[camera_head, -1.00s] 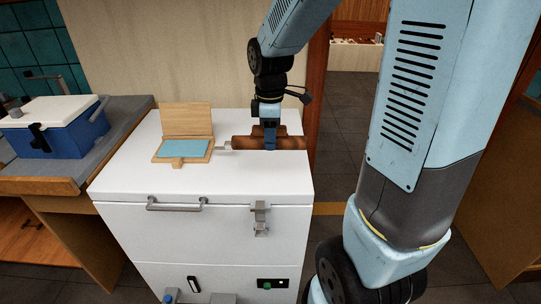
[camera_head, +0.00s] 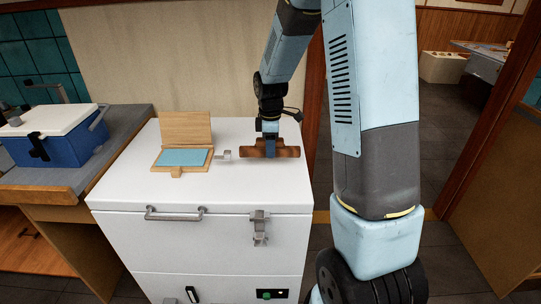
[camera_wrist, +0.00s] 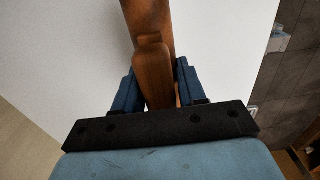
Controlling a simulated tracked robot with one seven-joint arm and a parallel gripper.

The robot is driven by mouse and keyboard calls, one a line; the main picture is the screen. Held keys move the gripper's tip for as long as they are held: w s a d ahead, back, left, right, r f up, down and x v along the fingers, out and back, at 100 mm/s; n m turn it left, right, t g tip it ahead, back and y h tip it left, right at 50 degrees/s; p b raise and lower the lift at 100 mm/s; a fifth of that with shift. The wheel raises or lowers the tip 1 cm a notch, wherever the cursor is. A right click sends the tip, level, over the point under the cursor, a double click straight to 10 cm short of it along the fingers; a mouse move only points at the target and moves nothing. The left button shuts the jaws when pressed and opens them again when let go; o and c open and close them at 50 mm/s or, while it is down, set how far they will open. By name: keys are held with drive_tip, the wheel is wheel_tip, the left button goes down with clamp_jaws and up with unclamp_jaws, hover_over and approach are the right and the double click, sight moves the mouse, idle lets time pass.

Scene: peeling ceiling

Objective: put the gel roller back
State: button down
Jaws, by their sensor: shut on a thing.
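My gripper (camera_head: 270,143) is over the right end of the white chest top, with its fingers around a brown wooden piece, seemingly the gel roller's handle (camera_wrist: 154,80). In the wrist view the rounded wood lies between the two blue fingers (camera_wrist: 155,85), over a wider brown wooden piece (camera_wrist: 138,14). In the head view this brown wood (camera_head: 285,152) lies sideways, partly hidden by the gripper. I cannot tell whether the two pieces touch. A small pale metal piece (camera_head: 223,155) shows just left; I cannot tell whether it joins the handle.
An open wooden case with a blue pad (camera_head: 183,157) stands left on the white chest (camera_head: 125,190). A blue cooler (camera_head: 60,140) sits on the grey counter farther left. A wall stands behind; a doorway opens to the right. The chest's front top is clear.

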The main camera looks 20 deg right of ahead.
drive_tip(key=shift+w+d+f, duration=0.15)
drive_tip(key=shift+w+f, duration=0.25)
drive_tip(key=shift+f, duration=0.1)
wheel_tip(320, 180, down, 3)
drive_tip(key=shift+w+f, duration=0.1)
drive_tip(key=shift+f, duration=0.05)
drive_tip(key=c, duration=0.6)
unclamp_jaws()
drive_tip(key=shift+c, duration=0.2)
